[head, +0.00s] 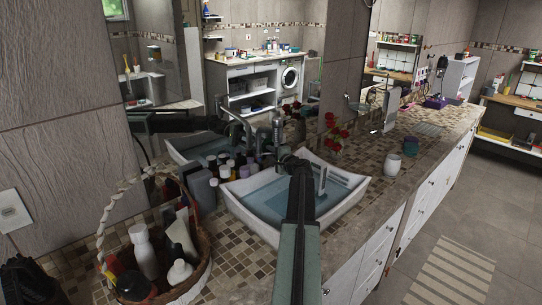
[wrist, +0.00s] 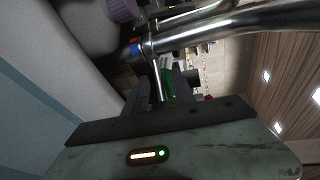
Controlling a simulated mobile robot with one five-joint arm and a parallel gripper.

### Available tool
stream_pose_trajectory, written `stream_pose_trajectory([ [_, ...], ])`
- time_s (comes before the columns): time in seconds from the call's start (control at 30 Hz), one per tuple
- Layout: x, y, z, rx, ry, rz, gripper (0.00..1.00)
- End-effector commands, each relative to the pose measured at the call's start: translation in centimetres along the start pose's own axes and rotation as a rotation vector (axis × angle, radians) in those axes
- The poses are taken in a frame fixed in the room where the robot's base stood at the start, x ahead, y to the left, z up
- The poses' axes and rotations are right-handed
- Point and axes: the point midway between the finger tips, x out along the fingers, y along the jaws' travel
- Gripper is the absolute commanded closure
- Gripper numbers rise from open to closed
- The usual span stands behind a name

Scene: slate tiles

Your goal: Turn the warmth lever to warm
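The warmth lever (wrist: 157,78) is a thin metal rod on the chrome faucet, in the wrist view. It comes from a collar with a red and blue mark (wrist: 137,48) and reaches down between the fingers of my gripper (wrist: 164,88). A gap shows beside the rod, so the fingers look open around it; contact is not clear. In the head view my gripper (head: 290,161) is at the faucet (head: 277,130), over the back of the white sink (head: 354,192). My gripper hides the lever there.
A wicker basket of bottles (head: 203,270) stands left of the sink. Several small bottles (head: 225,172) crowd the sink's back left. Red flowers (head: 335,127) stand behind it, and a white cup (head: 392,164) to the right. A mirror is behind. The counter farther right has free room.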

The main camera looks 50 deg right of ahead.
Motion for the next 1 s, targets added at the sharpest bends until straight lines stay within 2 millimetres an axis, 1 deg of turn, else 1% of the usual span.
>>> stream_pose_trajectory([
  [0.07, -0.05, -0.01, 0.01, 0.0, 0.0, 0.0, 0.69],
  [0.17, -0.06, -0.01, 0.0, 0.0, 0.0, 0.0, 0.94],
  [0.2, -0.07, -0.01, 0.0, 0.0, 0.0, 0.0, 1.0],
  [1.0, -0.09, 0.03, 0.04, -0.001, -0.001, 0.001, 1.0],
])
